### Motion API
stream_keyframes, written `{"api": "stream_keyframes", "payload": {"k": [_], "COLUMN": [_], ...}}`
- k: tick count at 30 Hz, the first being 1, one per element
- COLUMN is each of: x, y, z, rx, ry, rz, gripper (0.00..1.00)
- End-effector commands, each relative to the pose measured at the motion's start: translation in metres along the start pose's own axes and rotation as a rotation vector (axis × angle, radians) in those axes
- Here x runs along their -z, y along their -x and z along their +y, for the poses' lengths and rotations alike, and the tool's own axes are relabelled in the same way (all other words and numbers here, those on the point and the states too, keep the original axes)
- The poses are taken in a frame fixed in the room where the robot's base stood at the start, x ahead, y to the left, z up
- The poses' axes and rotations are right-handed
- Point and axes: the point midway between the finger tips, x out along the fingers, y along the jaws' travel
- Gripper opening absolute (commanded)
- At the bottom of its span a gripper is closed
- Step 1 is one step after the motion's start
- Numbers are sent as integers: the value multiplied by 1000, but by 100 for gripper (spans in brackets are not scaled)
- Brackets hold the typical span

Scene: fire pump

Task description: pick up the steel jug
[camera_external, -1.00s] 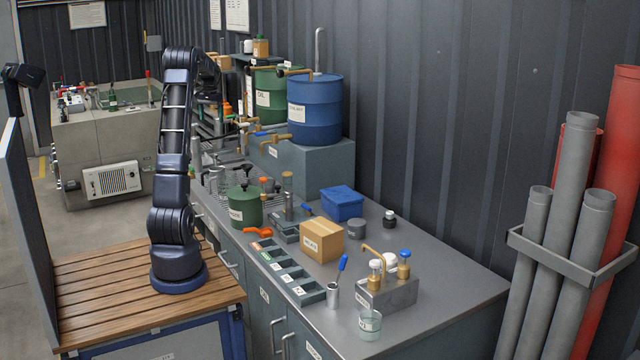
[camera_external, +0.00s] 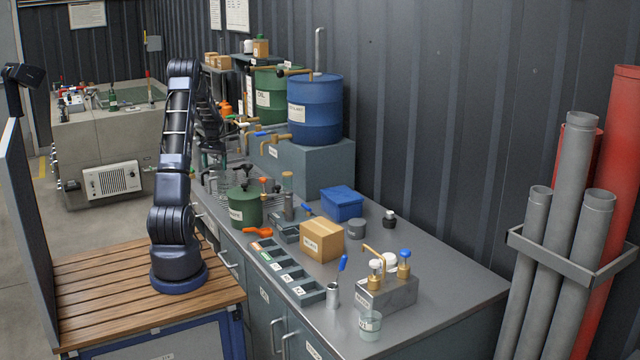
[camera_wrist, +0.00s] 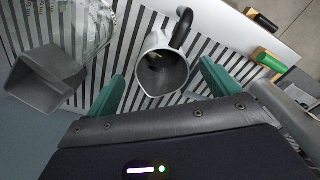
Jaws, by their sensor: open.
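The steel jug (camera_wrist: 163,68) is a grey, open-topped vessel with a black curved handle on its upper right in the wrist view. It stands on a slatted rack (camera_wrist: 120,58), and I see into its mouth. My gripper (camera_wrist: 162,80) is open, with one green finger on each side of the jug. I cannot tell whether either finger touches it. In the external view my gripper (camera_external: 222,161) is low over the far left of the bench. I cannot clearly make out the jug there.
In the wrist view a grey square funnel-like container (camera_wrist: 42,82) and a clear vessel (camera_wrist: 85,28) are left of the jug. A green drum (camera_external: 244,206) stands near my gripper in the external view.

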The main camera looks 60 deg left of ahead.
Motion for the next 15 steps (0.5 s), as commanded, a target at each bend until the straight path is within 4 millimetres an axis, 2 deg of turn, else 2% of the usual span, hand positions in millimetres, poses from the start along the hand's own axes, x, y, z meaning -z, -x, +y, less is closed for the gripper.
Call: {"api": "stream_keyframes", "payload": {"k": [3, 10, 15], "x": [0, -1, -2], "y": [-13, -27, -51], "z": [0, -1, -2], "rx": [0, 0, -1], "ry": [0, 1, -1], "rz": [0, 0, -2], "gripper": [88, 88, 88]}}
